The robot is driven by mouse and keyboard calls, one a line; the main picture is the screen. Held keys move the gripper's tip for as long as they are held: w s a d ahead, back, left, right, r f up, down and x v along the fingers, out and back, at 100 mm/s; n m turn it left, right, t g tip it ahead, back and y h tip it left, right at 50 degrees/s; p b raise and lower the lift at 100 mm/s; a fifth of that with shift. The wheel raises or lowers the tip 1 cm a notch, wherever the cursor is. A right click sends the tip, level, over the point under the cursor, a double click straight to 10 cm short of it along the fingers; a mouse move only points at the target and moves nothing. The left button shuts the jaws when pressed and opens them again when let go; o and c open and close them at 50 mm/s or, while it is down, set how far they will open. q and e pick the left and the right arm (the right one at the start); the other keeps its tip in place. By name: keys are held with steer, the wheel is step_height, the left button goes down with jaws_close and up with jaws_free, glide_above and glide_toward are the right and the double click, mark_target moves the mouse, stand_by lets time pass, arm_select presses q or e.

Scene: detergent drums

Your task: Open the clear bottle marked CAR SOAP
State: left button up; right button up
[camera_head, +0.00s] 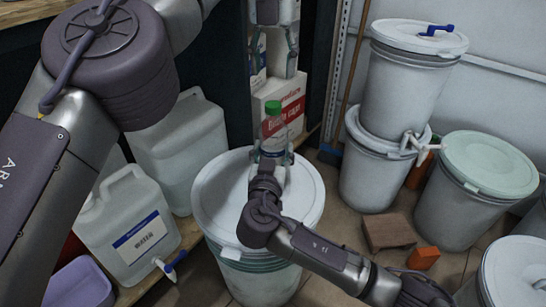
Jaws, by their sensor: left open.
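A clear bottle with a green cap (273,107) stands upright over the white lid of a drum (222,190). Its clear body (273,128) shows above my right gripper, and its lower part is hidden. I cannot read its label. My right gripper (273,152) comes from the lower right, with its fingers on both sides of the bottle's lower body, closed on it. The cap is on the bottle. My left gripper (276,56) points down from the top edge, open and empty, above the cap and apart from it.
Boxes (292,105) stand on a shelf behind the bottle. White jugs (130,225) stand at left, near a purple tub (78,285). Stacked drums (405,85) and a green-lidded drum (489,165) stand at right. A brown block (388,230) lies on the floor.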

mark_target(273, 104)
jaws_close()
arm_select(q)
steer(key=m, duration=0.4)
steer(key=shift+m, duration=0.4)
steer(key=m, duration=1.2)
steer(key=shift+m, duration=0.4)
steer(key=m, duration=1.8)
steer(key=shift+f+m, duration=0.3)
steer(key=shift+f, duration=0.05)
step_height(273, 104, down, 7)
steer(key=shift+f, duration=0.2)
